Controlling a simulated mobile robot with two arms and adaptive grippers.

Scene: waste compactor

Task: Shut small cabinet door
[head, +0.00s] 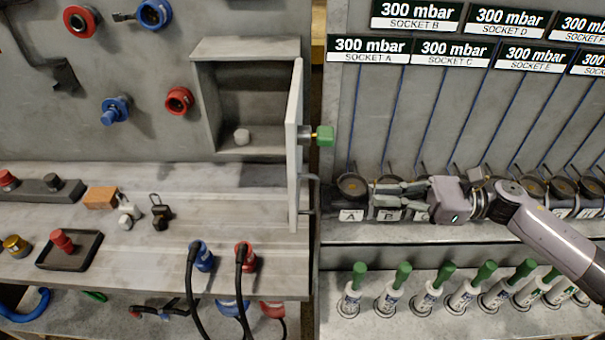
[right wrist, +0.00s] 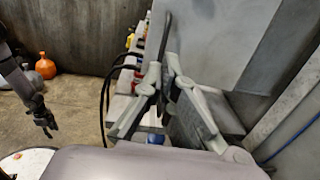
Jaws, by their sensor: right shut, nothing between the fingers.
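The workbench (head: 200,225) holds an orange block (head: 101,197), padlocks (head: 160,212) and a dark tray (head: 70,250). Round sockets (head: 353,187) line the right panel close behind my right gripper. Several green-handled tools (head: 403,275) stand below it.

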